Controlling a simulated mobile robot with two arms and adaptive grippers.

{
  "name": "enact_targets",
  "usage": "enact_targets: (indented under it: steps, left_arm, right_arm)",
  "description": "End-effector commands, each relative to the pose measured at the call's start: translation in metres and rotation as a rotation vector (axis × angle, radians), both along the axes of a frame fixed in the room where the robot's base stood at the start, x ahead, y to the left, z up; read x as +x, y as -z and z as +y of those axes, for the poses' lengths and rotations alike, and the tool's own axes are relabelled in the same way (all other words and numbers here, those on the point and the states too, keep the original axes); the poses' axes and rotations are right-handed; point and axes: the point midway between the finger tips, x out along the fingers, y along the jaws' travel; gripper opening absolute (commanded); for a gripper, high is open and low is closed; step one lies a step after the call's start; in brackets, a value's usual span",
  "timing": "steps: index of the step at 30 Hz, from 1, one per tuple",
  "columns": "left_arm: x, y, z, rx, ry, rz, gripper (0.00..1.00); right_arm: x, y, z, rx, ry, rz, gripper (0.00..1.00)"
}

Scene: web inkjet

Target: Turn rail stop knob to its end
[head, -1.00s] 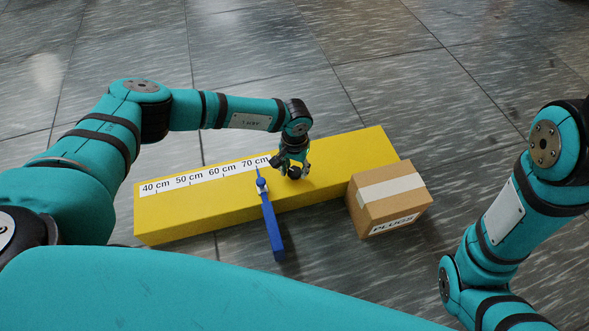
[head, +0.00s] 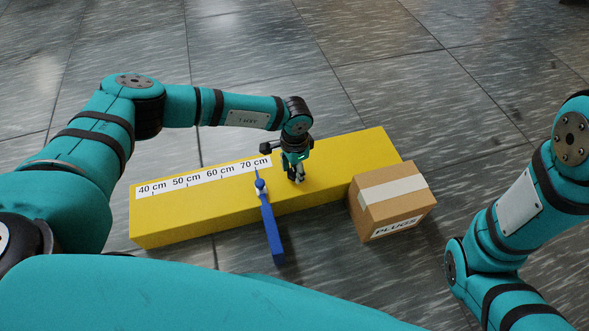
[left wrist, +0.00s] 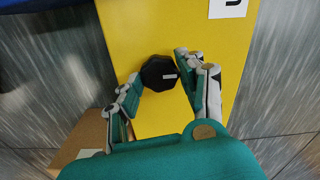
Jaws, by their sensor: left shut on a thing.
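The black knob (left wrist: 159,73) with a small white mark sits on top of the yellow rail (head: 340,165). It shows between the fingertips of my left gripper (left wrist: 155,76) in the left wrist view, and the gripper is shut on it. In the head view my left gripper (head: 297,178) reaches down onto the rail, just right of the 70 cm mark, and hides the knob. My right gripper is out of view.
A cardboard box (head: 370,211) labelled PLUGS stands against the right front of the rail. A white scale strip (head: 205,175) runs along the rail's left part. Grey tiled floor around is clear.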

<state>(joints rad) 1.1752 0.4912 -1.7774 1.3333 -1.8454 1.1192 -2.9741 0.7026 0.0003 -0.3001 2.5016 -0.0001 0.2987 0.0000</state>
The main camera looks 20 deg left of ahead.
Motion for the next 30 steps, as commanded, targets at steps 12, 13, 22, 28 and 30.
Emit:
enact_targets:
  steps: [12,13,22,28,30]
  left_arm:
    - [0.0005,-0.0001,0.0004,0.0,0.022,-0.001,0.07]
    - [0.0005,-0.0001,0.0004,0.0,0.022,-0.001,0.07]
    - [0.0004,-0.0001,0.0003,0.0,0.021,-0.001,0.63]
    - [0.0002,-0.0002,0.0001,-0.001,0.02,-0.001,0.63]
    - [0.0004,-0.0021,0.0,-0.001,0.02,-0.001,0.63]
  right_arm:
    - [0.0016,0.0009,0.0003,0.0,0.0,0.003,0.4]
    - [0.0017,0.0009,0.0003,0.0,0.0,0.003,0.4]
    - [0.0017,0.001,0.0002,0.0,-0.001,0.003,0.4]
    - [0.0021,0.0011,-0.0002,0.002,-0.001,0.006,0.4]
    - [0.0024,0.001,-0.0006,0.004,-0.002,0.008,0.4]
